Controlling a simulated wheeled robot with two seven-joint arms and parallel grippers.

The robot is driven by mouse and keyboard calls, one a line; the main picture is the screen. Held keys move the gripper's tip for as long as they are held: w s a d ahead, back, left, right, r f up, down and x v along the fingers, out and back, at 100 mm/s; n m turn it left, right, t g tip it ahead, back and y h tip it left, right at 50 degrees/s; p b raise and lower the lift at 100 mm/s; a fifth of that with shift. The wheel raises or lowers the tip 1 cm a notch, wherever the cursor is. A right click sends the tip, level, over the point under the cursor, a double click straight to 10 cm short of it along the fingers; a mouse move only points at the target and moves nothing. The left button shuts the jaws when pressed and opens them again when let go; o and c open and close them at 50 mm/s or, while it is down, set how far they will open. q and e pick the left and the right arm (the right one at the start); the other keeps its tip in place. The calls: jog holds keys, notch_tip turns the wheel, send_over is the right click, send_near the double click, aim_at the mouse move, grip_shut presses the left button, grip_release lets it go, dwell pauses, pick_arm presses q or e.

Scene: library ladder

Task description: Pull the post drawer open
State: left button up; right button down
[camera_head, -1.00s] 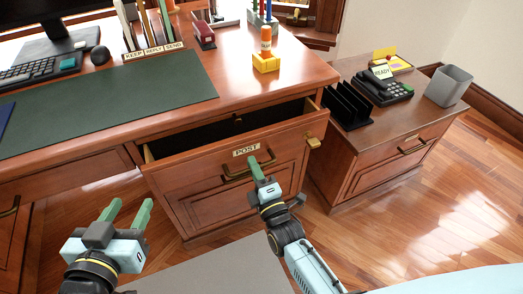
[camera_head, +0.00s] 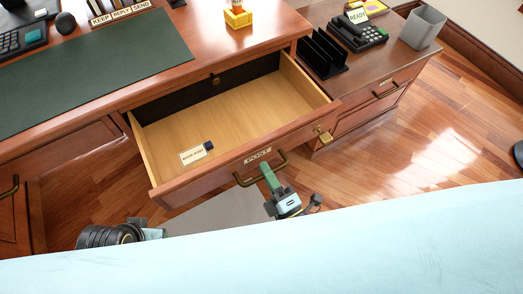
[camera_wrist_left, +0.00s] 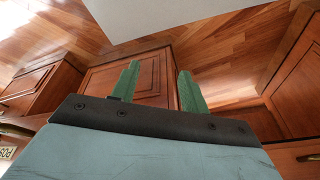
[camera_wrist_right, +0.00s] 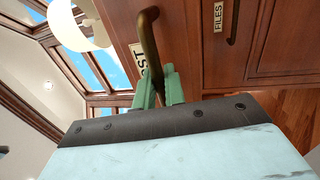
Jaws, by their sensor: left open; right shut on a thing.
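The post drawer (camera_head: 235,115) stands well open in the head view, with its pale wooden floor showing. A POST label (camera_head: 258,156) is on its front above a dark curved handle (camera_head: 246,180). A card with a small dark blue thing (camera_head: 196,153) lies inside, near the front left. My right gripper (camera_head: 268,174) is shut on the handle, which also shows between its fingers in the right wrist view (camera_wrist_right: 150,45).
The desk (camera_head: 190,25) bears a green mat (camera_head: 90,75) and a yellow holder (camera_head: 238,17). A side cabinet with a telephone (camera_head: 360,33), black rack (camera_head: 322,53) and grey bin (camera_head: 422,27) stands right. The floor beyond the drawer's right is clear.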

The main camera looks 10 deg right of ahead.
pick_arm(q)
notch_tip(320, 180, down, 6)
jog(key=a+p, duration=0.2)
jog(key=shift+a, duration=0.15)
pick_arm(e)
jog(key=r+v, duration=0.1)
jog(key=v, duration=0.8)
jog(key=shift+s+r, duration=0.35)
pick_arm(q)
jog(key=shift+s+r, duration=0.1)
pick_arm(e)
jog(key=shift+d, duration=0.1)
jog(key=c, duration=1.6)
grip_release()
jog(key=shift+o, duration=0.2)
jog(key=v, duration=1.3)
jog(key=shift+s, duration=0.25)
pick_arm(q)
jog(key=shift+a, duration=0.1)
